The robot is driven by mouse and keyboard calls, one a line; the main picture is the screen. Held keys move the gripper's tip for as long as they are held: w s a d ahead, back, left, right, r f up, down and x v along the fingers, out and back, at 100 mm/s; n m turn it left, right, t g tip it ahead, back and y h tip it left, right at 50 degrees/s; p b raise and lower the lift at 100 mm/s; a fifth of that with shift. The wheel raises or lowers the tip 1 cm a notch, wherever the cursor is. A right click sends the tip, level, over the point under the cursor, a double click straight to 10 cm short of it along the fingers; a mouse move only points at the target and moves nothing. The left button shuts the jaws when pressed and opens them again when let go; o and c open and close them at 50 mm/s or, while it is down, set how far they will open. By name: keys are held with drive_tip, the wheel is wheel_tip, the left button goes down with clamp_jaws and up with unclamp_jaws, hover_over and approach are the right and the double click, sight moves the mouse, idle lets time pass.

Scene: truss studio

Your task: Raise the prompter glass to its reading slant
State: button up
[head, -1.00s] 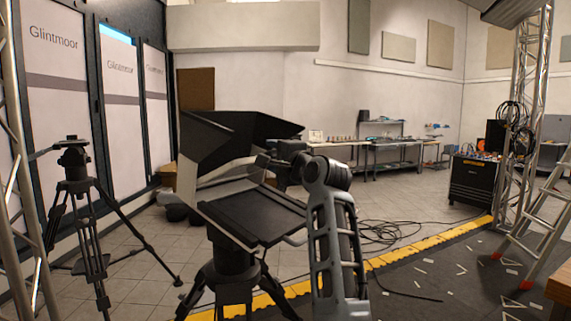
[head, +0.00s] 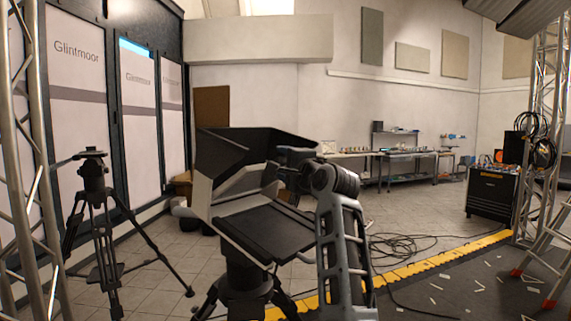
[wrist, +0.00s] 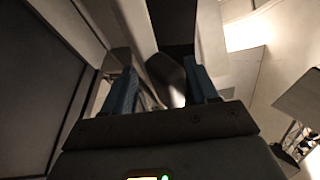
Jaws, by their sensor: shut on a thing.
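The prompter has a black hood (head: 250,150) above a flat dark tray (head: 268,232), on a black tripod. The prompter glass (head: 238,186) shows as a pale slanted pane between hood and tray; its exact angle is hard to judge. My gripper (head: 278,168) is at the prompter's right side, partly hidden by my own arm. In the wrist view, the blue fingers of my gripper (wrist: 162,88) are closed on a dark, rounded part between them. It appears to belong to the glass, but the view is too dim to show its edges.
An empty camera tripod (head: 95,215) stands to the left, before tall white panels (head: 80,100). Cables (head: 400,247) lie on the floor behind my arm. A black cart (head: 494,192), a truss tower (head: 540,120) and a ladder (head: 550,250) stand at right. Workbenches line the back wall.

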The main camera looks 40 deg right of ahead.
drive_tip(key=shift+w+a+f, duration=0.1)
drive_tip(key=shift+a+f, duration=0.05)
drive_tip(key=shift+f, duration=0.05)
drive_tip(key=shift+s, duration=0.2)
drive_tip(key=b+v, duration=0.2)
drive_tip(key=v, duration=0.5)
drive_tip(key=shift+s+r, duration=0.15)
drive_tip(key=shift+s, duration=0.15)
